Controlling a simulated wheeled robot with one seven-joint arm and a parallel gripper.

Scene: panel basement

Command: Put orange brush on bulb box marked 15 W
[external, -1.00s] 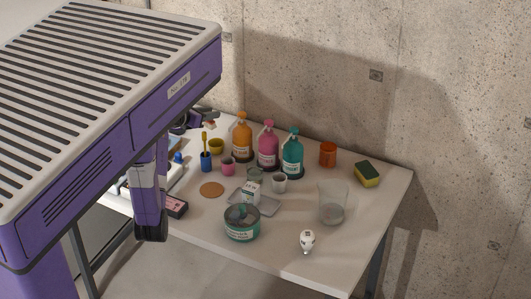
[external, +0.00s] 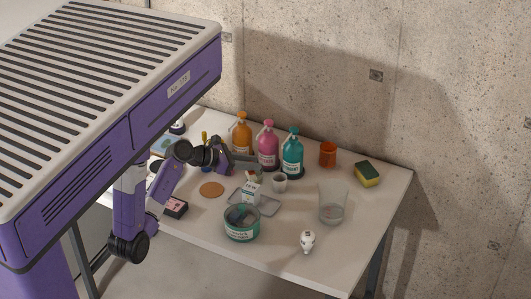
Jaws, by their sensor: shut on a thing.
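My gripper (external: 238,160) is over the back left of the white table, in front of the orange and pink bottles. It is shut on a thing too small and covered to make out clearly. I see the orange brush nowhere else on the table. A small white carton with dark print (external: 251,187) stands by the grey tray, just below and right of my gripper. It may be the bulb box, but its marking is too small to read. A small dark box with a pink label (external: 176,207) lies at the front left.
An orange bottle (external: 241,136), pink bottle (external: 268,150) and teal bottle (external: 292,157) stand along the back. A teal tin (external: 241,230), white bulb (external: 307,240), clear beaker (external: 332,210), orange cup (external: 328,153) and sponge (external: 367,176) surround the tray (external: 268,204).

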